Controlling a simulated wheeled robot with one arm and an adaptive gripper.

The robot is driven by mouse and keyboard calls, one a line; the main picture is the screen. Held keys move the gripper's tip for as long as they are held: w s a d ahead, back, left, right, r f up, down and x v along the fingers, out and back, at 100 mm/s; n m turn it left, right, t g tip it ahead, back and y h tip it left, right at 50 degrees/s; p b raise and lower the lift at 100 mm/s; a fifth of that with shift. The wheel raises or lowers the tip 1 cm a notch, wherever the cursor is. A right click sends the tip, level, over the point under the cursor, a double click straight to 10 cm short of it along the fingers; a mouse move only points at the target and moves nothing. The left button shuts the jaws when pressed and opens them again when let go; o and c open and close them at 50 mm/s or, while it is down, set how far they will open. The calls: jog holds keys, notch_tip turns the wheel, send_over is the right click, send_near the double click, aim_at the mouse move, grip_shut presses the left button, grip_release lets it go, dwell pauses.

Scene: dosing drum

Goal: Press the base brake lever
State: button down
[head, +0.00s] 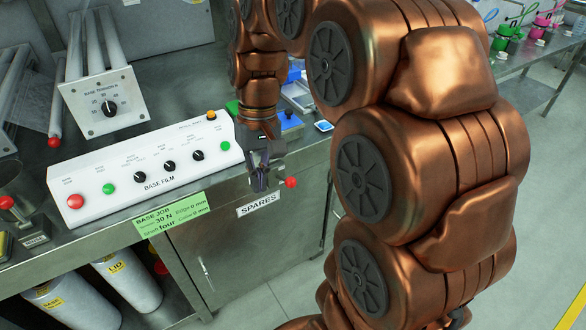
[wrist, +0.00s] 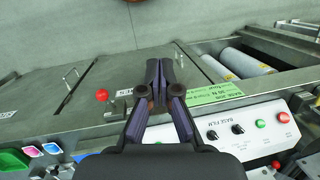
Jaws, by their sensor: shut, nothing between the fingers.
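A red ball knob (head: 291,182) sticks out at the bench's front edge, just right of my gripper (head: 258,180). The same red knob shows left of my gripper in the wrist view (wrist: 101,95). No label naming it as the base brake lever is readable, and its stem is mostly hidden. My gripper (wrist: 158,82) is shut and empty, with its fingertips together, apart from the knob and near the bench's front edge. Other red knobs are at the far left (head: 6,202) and at the end of a rod (head: 54,142).
The white BASE FILM panel (head: 150,184) with buttons and dials lies left of my gripper. A green BASE JOB card (head: 172,216) and a SPARES label (head: 258,204) are on the bench front. Blue trays (head: 291,121) stand behind. White cylinders (head: 130,283) are below.

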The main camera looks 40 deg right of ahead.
jog(key=w+d+f+m+y+b, duration=0.1)
jog(key=w+d+f, duration=0.1)
jog(key=w+d, duration=0.5)
jog(key=w+d+f+m+t+y+b, duration=0.1)
jog(key=w+d, duration=0.7)
jog(key=d, duration=0.8)
jog(key=shift+f+m+t+b, duration=0.3)
jog(key=shift+f+m+b, duration=0.2)
jog(key=shift+m+b, duration=0.15)
jog(key=shift+f, duration=0.1)
jog(key=s+a+p+x, duration=0.1)
jog(key=s+p+x, duration=0.1)
jog(key=x, duration=1)
jog(key=shift+s+a, duration=0.25)
jog(key=shift+f, duration=0.1)
jog(key=shift+s+f, duration=0.1)
